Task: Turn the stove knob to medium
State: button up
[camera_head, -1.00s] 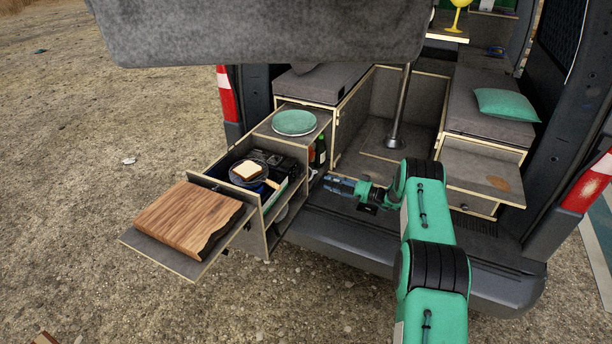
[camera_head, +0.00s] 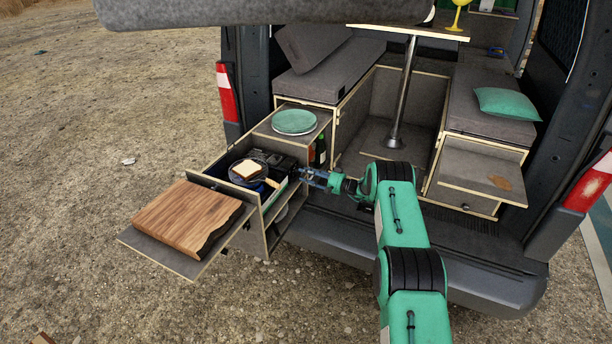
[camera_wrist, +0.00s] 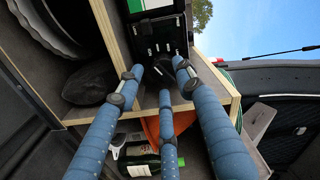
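The stove (camera_head: 281,161) is a black unit in the pulled-out drawer, partly hidden behind the pan (camera_head: 238,179) with a slice of bread. In the wrist view a black panel (camera_wrist: 150,20), apparently the stove's, lies ahead beyond the fingertips. My gripper (camera_head: 305,175) is at the right side of the drawer, close to the stove. In the wrist view my gripper (camera_wrist: 158,80) has its blue fingers spread apart, with nothing clearly held.
A wooden cutting board (camera_head: 188,217) lies on the drawer's front flap. A green plate (camera_head: 294,122) sits on the cabinet top. Bottles (camera_head: 320,149) stand in the compartment below it, close to my gripper. Wooden panel edges (camera_wrist: 215,75) flank the fingers. The van floor to the right has room.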

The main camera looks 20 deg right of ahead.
jog(key=shift+w, duration=0.1)
grip_shut()
jog(key=shift+m+b, duration=0.4)
jog(key=m+b, duration=0.4)
jog(key=m, duration=0.6)
jog(key=shift+a+r+b, duration=0.1)
jog(key=shift+a+b, duration=0.05)
jog(key=shift+b, duration=0.2)
dwell(0.3)
